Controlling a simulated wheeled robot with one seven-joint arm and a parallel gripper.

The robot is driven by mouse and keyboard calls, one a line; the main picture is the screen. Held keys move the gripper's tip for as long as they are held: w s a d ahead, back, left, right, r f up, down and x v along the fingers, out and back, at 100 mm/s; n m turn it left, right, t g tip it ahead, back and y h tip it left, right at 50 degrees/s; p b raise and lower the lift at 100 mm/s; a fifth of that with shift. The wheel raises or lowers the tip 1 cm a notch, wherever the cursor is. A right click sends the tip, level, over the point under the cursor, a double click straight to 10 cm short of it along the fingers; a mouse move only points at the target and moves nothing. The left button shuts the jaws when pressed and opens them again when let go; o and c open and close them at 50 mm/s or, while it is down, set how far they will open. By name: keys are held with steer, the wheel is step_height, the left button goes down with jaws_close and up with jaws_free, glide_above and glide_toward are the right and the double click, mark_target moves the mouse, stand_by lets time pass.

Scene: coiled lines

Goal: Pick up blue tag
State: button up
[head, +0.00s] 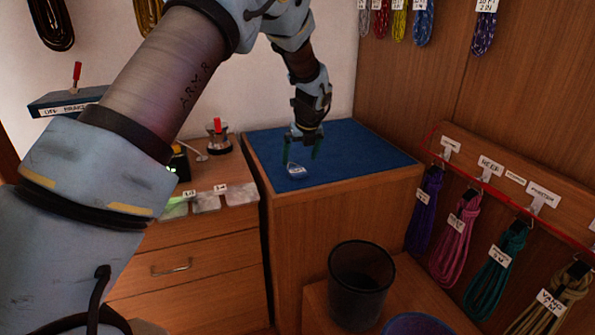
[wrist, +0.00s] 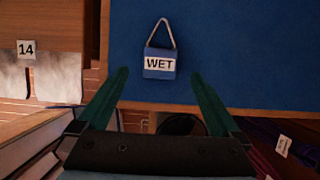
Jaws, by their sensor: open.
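The blue tag (wrist: 159,66) lies on the blue mat (wrist: 240,50) and has a white label reading WET and a pale cord loop at its top. In the head view the tag (head: 297,170) is near the mat's front left part. My gripper (head: 302,152) is over the tag, pointing down. In the wrist view the green fingers of my gripper (wrist: 157,80) are spread apart, with nothing between them. The tag is beyond the fingertips, roughly centred between them. I cannot tell the exact height of the fingers above the mat.
The mat tops a wooden cabinet (head: 340,205). A dark bin (head: 361,280) stands in front of it. Coiled lines, such as a pink one (head: 456,240), hang at right. Drawers (head: 190,265) with clear bags (head: 206,201) are at left. The mat around the tag is clear.

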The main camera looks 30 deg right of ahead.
mark_target(297, 170)
steer(key=shift+p+x, duration=1.25)
steer(key=shift+x, duration=1.5)
steer(key=shift+c, duration=0.4)
steer(key=c, duration=1.3)
